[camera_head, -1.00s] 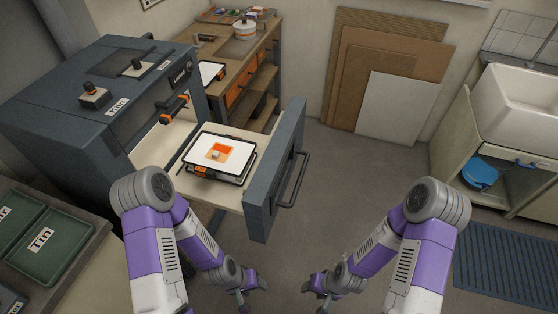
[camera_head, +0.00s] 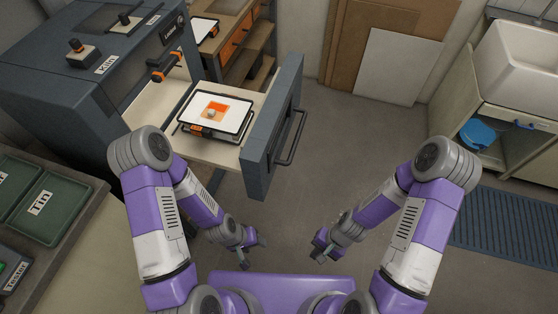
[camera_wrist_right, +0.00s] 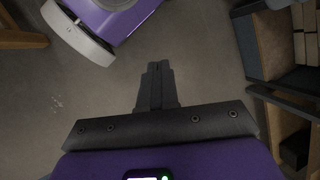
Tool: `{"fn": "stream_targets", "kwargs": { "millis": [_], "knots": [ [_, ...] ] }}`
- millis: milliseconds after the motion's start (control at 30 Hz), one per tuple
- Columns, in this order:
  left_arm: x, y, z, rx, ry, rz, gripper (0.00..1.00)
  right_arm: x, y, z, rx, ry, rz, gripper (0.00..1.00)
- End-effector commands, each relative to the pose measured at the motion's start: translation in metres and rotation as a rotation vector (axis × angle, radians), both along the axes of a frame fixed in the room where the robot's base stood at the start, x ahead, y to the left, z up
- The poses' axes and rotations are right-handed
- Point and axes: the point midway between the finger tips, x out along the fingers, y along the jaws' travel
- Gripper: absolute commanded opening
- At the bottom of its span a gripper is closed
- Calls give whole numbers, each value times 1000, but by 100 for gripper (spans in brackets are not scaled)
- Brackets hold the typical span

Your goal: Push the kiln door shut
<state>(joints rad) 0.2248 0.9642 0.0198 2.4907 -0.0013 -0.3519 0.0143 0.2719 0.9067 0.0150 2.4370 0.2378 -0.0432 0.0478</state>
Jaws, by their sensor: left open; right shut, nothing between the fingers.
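The kiln (camera_head: 85,80) is a dark blue-grey box at the upper left of the head view. Its door (camera_head: 270,130) is a thick panel with a dark bar handle (camera_head: 293,138), standing pulled out at the front of a pale drawer-like shelf (camera_head: 178,140). A tray (camera_head: 240,117) with a white and orange piece lies on that shelf. My left gripper (camera_head: 256,250) is open and empty, below the door and apart from it. My right gripper (camera_head: 320,255) is shut and empty, further right over the floor; its closed fingers (camera_wrist_right: 158,85) show in the right wrist view.
A counter with green trays (camera_head: 48,212) is at the left. A wooden workbench (camera_head: 240,40) stands behind the kiln. Boards (camera_head: 400,62) lean on the back wall. A sink cabinet (camera_head: 515,130) and a ribbed blue mat (camera_head: 505,235) are at the right. The floor between is clear.

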Motion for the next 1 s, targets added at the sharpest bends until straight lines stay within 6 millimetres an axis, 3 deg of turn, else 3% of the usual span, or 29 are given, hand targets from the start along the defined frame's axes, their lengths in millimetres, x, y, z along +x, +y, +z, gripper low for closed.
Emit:
{"fn": "stream_targets", "kwargs": {
  "millis": [167,267,467,600,700,867,1000],
  "knots": [
    [0,0,-18,0,0,0,58,1,8,19,145,306,-318,0],
    [0,0,-26,0,0,0,58,16,20,43,287,446,-492,0],
    [0,0,-41,0,0,0,58,78,28,108,671,629,-781,0],
    [0,0,-47,0,0,0,58,119,17,152,921,672,-889,0],
    [0,0,-50,0,0,0,58,136,7,173,1039,680,-925,0],
    [0,0,-51,0,0,0,58,147,4,186,1110,682,-939,0],
    [0,0,-53,0,0,0,58,150,20,186,1110,684,-936,0]
  ]
}}
